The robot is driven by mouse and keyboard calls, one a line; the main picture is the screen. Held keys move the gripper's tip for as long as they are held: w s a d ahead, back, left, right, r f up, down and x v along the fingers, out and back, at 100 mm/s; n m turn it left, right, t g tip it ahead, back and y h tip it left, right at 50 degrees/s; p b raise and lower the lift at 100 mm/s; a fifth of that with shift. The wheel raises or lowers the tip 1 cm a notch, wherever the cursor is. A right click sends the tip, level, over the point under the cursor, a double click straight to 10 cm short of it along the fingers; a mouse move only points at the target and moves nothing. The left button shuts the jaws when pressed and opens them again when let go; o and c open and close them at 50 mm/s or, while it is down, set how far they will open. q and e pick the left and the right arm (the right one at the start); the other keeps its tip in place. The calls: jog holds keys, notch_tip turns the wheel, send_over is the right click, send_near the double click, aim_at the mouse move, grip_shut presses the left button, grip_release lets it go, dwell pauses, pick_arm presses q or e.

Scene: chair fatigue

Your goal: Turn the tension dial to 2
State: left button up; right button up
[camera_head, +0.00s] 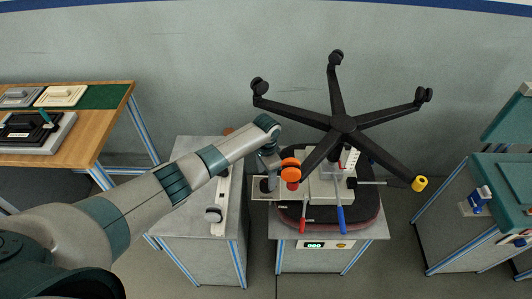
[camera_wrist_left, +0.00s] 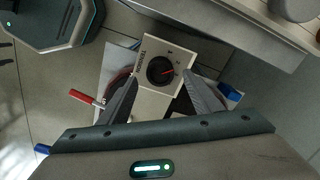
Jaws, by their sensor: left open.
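The tension dial (camera_wrist_left: 160,70) is a round black knob with a red pointer, on a pale panel (camera_wrist_left: 143,101) lettered TENSION. My left gripper (camera_wrist_left: 163,80) is open, with one finger on each side of the dial in the picture; no contact shows. In the head view my left gripper (camera_head: 268,162) is over the panel's far side, beside the upturned black chair base (camera_head: 343,123). It partly hides the panel there. My right gripper is out of view.
An orange caster (camera_head: 290,172) on a chair leg is close to my gripper's right. A wooden bench (camera_head: 100,125) is at left, a green-topped one (camera_head: 505,185) at right.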

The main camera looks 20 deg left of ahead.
aim_at(266, 183)
pick_arm(q)
notch_tip(266, 183, up, 13)
jog(key=b, duration=0.2)
jog(key=shift+b, duration=0.3)
dwell(0.4)
